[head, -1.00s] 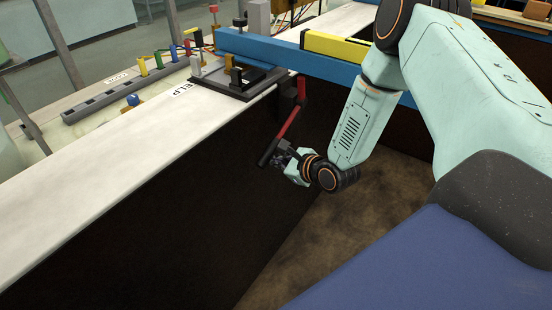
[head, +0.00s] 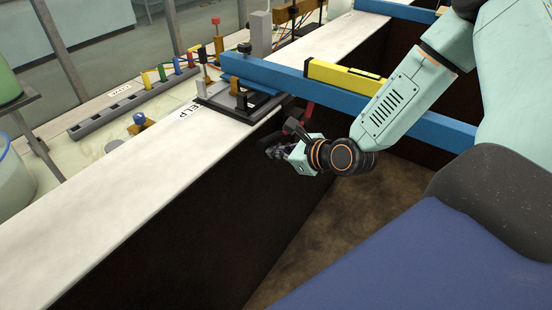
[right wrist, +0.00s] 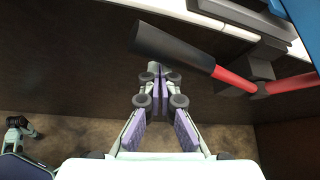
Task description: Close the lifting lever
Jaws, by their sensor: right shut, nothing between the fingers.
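The lifting lever has a red arm (head: 309,108) at the side of the white-topped wall, below the blue beam; my right gripper partly hides it in the head view. In the right wrist view its black grip (right wrist: 172,46) slants across the upper middle and joins the red bar (right wrist: 234,79), which bends at a joint to the right. My right gripper (head: 272,149) is shut and empty, just below the black grip. Its closed fingertips (right wrist: 154,71) are close under the grip; I cannot tell whether they touch it. My left gripper is not in view.
The blue beam (head: 430,126) crosses above the channel, with a yellow level (head: 342,76) on it. A black plate fixture (head: 225,97) sits on the white ledge (head: 130,170). A grey strip with coloured plugs (head: 115,108) lies beyond. The dark channel below my gripper is free.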

